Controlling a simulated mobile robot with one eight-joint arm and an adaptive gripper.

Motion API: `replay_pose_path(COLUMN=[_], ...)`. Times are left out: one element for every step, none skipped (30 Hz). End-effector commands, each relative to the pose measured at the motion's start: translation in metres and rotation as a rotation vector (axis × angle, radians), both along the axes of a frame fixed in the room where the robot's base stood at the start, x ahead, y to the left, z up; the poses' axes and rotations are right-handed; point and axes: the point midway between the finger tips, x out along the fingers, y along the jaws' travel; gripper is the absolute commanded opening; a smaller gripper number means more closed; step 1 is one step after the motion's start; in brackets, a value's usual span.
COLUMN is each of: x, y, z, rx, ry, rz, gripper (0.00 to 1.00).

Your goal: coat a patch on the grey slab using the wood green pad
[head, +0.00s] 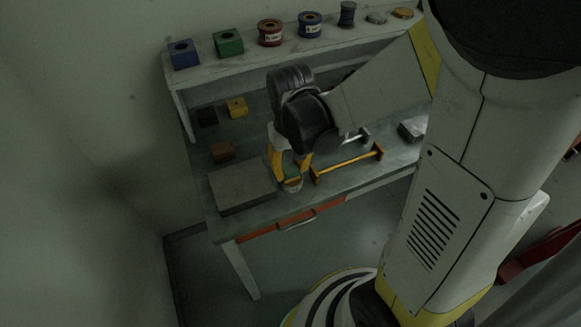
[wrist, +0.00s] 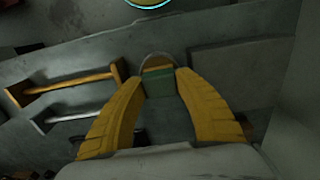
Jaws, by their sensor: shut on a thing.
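My gripper (head: 290,168) is shut on the wood green pad (head: 291,183), close to the front edge of the bench. In the wrist view, the pad's green part (wrist: 158,83) sits between my yellow fingertips (wrist: 159,76), with a brown rounded part just beyond it. The grey slab (head: 240,187) lies flat on the bench, just left of my gripper in the head view. It also shows as a flat plate in the wrist view (wrist: 238,62), right of the pad. The pad appears beside the slab, not over it. The pad's underside is hidden.
A yellow-orange bar handle (head: 345,167) lies close right of my gripper, with a silver bar (head: 357,138) behind. A brown block (head: 222,151), yellow block (head: 237,107) and dark block (head: 207,116) stand behind the slab. A raised shelf (head: 250,62) holds boxes and spools.

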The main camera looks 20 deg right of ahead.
Motion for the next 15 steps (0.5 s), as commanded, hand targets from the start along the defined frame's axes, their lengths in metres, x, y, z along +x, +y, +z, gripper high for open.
replay_pose_path(x=[0.0, 0.0, 0.0, 0.0, 0.0, 0.0, 0.0, 0.0, 0.0, 0.0, 0.0, 0.0, 0.0, 0.0, -0.001], y=[0.0, 0.0, 0.0, 0.0, 0.0, 0.0, 0.0, 0.0, 0.0, 0.0, 0.0, 0.0, 0.0, 0.0, 0.0], z=[0.0, 0.0, 0.0, 0.0, 0.0, 0.001, 0.002, 0.003, 0.006, 0.008, 0.011, 0.015, 0.017, 0.02, 0.024], rx=[0.0, 0.0, 0.0, 0.0, 0.0, 0.0, 0.0, 0.0, 0.0, 0.0, 0.0, 0.0, 0.0, 0.0, 0.0], ry=[0.0, 0.0, 0.0, 0.0, 0.0, 0.0, 0.0, 0.0, 0.0, 0.0, 0.0, 0.0, 0.0, 0.0, 0.0], rz=[0.0, 0.0, 0.0, 0.0, 0.0, 0.0, 0.0, 0.0, 0.0, 0.0, 0.0, 0.0, 0.0, 0.0, 0.0], gripper=[0.14, 0.14, 0.14, 0.14, 0.14, 0.14, 0.14, 0.1, 0.09, 0.09, 0.09, 0.09, 0.09, 0.09, 0.09])
